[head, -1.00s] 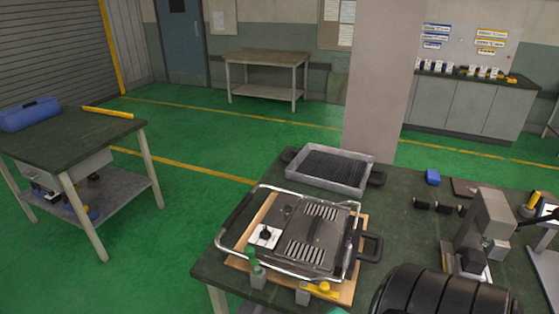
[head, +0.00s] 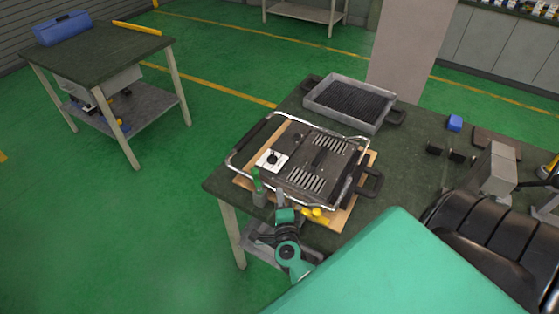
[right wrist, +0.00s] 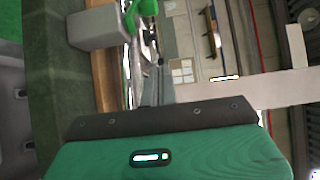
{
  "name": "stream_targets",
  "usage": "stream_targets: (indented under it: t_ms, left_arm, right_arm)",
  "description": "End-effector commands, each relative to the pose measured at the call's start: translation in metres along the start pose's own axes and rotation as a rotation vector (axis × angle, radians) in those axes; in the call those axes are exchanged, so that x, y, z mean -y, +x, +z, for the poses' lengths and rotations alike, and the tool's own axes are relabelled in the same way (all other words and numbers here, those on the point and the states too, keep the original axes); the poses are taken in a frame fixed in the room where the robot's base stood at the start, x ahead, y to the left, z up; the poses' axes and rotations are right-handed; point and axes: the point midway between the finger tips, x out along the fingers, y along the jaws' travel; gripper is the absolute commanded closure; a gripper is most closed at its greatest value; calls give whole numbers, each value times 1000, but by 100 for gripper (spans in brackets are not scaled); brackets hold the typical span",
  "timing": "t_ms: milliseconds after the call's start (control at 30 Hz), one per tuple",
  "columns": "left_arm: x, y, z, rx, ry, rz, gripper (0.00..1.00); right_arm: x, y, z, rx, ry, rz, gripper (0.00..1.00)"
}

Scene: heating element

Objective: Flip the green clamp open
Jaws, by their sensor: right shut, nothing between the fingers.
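The green clamp (head: 256,181) stands upright on a grey block (head: 260,198) at the near left corner of the wooden board (head: 342,218), beside the metal heating device (head: 315,160). In the right wrist view the green clamp (right wrist: 140,12) shows at the top, beyond the fingers, with its grey block (right wrist: 95,28) to the left. My right gripper (head: 280,197) is shut and empty, just right of the green clamp in the head view. Whether it touches the clamp is not clear. My left gripper is out of view.
A yellow clamp (head: 316,214) sits on the board's near edge, close to my right gripper. The device's metal frame (head: 232,156) curves behind the green clamp. A grey tray (head: 350,101) stands at the back of the dark table (head: 415,140).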

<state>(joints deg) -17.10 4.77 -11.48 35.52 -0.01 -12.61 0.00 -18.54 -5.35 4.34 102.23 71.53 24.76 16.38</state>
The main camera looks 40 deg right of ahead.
Motion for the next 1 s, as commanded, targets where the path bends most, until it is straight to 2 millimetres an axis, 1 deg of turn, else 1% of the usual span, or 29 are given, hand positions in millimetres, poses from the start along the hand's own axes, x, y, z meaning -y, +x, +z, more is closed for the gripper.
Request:
stream_targets:
  t_ms: [33, 100, 333, 367, 400, 500, 600, 733, 1000]
  left_arm:
    - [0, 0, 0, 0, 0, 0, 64]
    - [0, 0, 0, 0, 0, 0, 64]
    - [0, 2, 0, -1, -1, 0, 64]
    - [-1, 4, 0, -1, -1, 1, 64]
    - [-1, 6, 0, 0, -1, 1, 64]
    - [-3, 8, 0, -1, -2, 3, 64]
    - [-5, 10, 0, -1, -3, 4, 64]
    - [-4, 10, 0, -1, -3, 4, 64]
    - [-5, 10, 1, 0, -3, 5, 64]
  right_arm:
    - [1, 12, 0, -1, -1, -4, 100]
    - [1, 26, 0, -1, 0, -4, 100]
    - [0, 70, 0, 0, -2, -2, 100]
    - [-1, 72, 4, 1, -1, 0, 100]
    - [-2, 72, 13, 2, 2, 0, 100]
    - [-2, 75, 26, 2, 1, 0, 100]
    - [-2, 77, 34, 2, -1, 0, 100]
    - [-1, 78, 39, 1, -3, 1, 100]
    - [-1, 78, 39, 1, -3, 0, 100]
